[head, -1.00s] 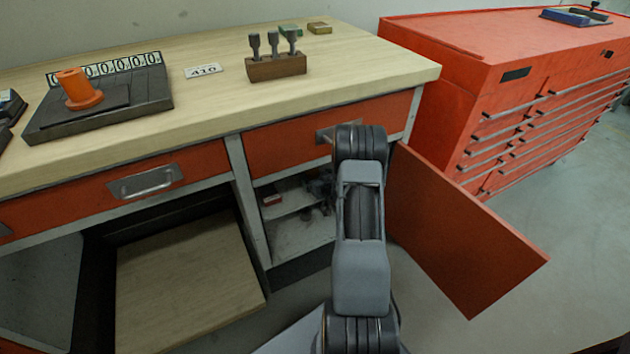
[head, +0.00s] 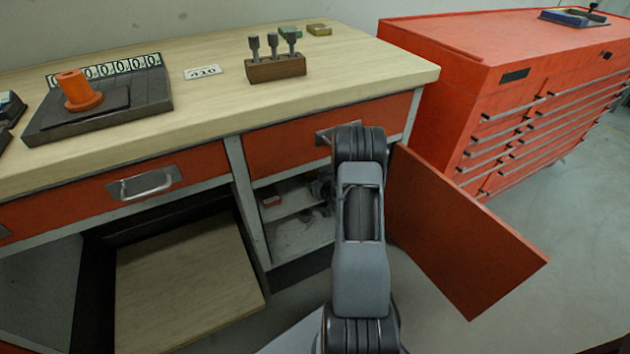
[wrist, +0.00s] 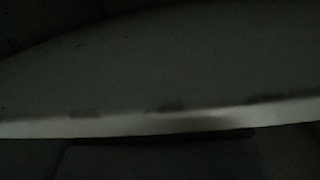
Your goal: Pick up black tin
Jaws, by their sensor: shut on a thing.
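My gripper (head: 321,188) shows only as a small dark patch inside the open cabinet under the workbench, partly behind my own arm. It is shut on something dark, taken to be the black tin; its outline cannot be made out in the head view. The wrist view is very dark. A broad dark surface with a pale curved edge crosses it, and a darker flat shape lies below that edge. I cannot tell which of these is the tin.
The cabinet shelf (head: 295,203) holds a small red item (head: 271,200) at the left. The open orange door (head: 460,235) stands right of my arm. The bench top (head: 215,115) carries a wooden tool block (head: 276,68). A red drawer cabinet (head: 440,100) is at the right.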

